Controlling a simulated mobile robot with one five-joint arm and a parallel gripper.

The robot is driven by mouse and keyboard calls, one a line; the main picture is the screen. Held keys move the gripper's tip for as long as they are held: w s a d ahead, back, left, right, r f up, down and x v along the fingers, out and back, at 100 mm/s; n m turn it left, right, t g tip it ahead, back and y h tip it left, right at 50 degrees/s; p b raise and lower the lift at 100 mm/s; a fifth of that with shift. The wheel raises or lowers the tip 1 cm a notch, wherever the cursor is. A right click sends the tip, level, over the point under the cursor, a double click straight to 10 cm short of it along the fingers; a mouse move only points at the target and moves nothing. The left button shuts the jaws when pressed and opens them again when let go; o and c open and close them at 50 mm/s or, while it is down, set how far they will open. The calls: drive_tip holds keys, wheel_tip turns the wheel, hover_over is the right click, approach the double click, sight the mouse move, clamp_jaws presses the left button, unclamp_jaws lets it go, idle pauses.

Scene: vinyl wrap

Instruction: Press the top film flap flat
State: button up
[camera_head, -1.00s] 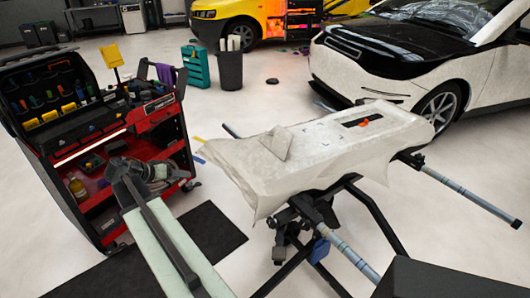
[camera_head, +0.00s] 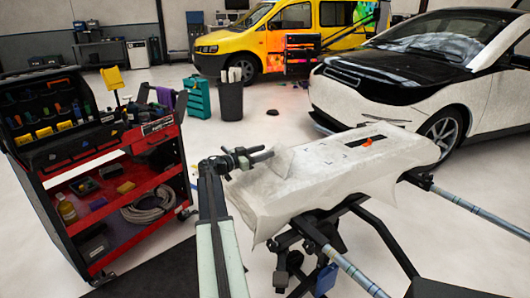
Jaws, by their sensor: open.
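A white film (camera_head: 330,175) covers a long panel on a black stand right of centre. Its top film flap (camera_head: 283,162) shows as a raised, creased fold at the panel's near left end. My gripper (camera_head: 262,154) is open and empty, just left of the flap at about its height in the picture. I cannot tell whether it touches the flap. Part of the flap and the film's left edge are hidden behind my gripper and arm. An orange object (camera_head: 367,142) lies by a dark slot on the panel top.
A red tool cart (camera_head: 110,190) stands at the left. The stand's metal bars (camera_head: 470,212) stick out to the right and front. A dark bin (camera_head: 229,98) and teal case (camera_head: 197,97) stand behind. A partly wrapped car (camera_head: 420,80) is beyond the panel.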

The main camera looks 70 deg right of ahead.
drive_tip(key=shift+s+d, duration=0.2)
drive_tip(key=shift+d, duration=0.1)
drive_tip(key=c, duration=1)
clamp_jaws()
